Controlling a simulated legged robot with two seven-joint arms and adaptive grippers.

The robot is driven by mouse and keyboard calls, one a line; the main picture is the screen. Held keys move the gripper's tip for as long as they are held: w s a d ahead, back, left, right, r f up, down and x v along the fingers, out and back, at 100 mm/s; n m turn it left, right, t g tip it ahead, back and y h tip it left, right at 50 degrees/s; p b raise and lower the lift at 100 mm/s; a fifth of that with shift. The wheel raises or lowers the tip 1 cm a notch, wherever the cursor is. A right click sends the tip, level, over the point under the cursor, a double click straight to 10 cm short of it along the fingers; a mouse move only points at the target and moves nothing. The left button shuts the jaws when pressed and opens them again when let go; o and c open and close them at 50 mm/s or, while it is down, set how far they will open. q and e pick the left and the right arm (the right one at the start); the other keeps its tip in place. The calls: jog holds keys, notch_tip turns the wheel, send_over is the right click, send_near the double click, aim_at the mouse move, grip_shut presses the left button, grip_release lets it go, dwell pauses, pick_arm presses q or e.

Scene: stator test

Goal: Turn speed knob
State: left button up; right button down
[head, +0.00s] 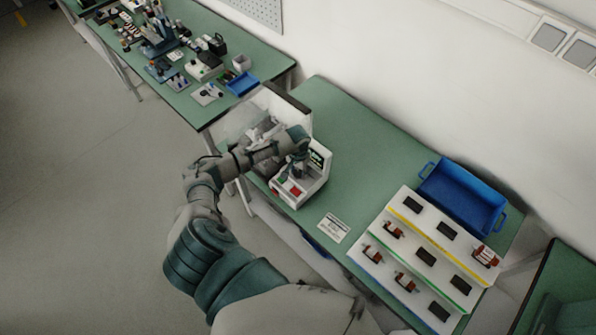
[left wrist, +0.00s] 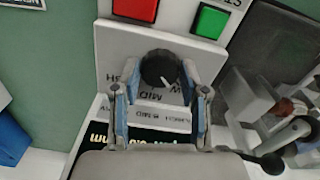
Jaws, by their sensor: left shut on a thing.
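The black speed knob (left wrist: 160,68) with a white pointer line sits on the tester's light grey panel in the left wrist view. The pointer slants toward the lower right. Printed words around the knob include MID. My left gripper (left wrist: 158,78) is shut on the knob, one finger on each side. In the head view my left gripper (head: 298,162) is over the white tester (head: 318,186) and hides the knob there. The tester has a red button (left wrist: 136,9) and a green button (left wrist: 210,21). My right gripper is not in view.
A white stepped rack (head: 408,265) with several small red motors stands at the right of the green table (head: 365,140). A blue crate (head: 463,200) is behind it. A printed label (head: 333,228) lies near the front. Another cluttered bench is at the upper left.

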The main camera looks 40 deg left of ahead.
pick_arm(q)
jog(key=m, duration=0.5)
jog(key=shift+f, duration=0.1)
jog(key=m, duration=0.3)
jog(key=shift+m, duration=0.4)
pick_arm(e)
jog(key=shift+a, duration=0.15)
pick_arm(q)
jog(key=shift+s, duration=0.1)
jog(key=o, duration=1.1)
jog(key=shift+o, duration=0.2)
jog(key=shift+a, duration=0.1)
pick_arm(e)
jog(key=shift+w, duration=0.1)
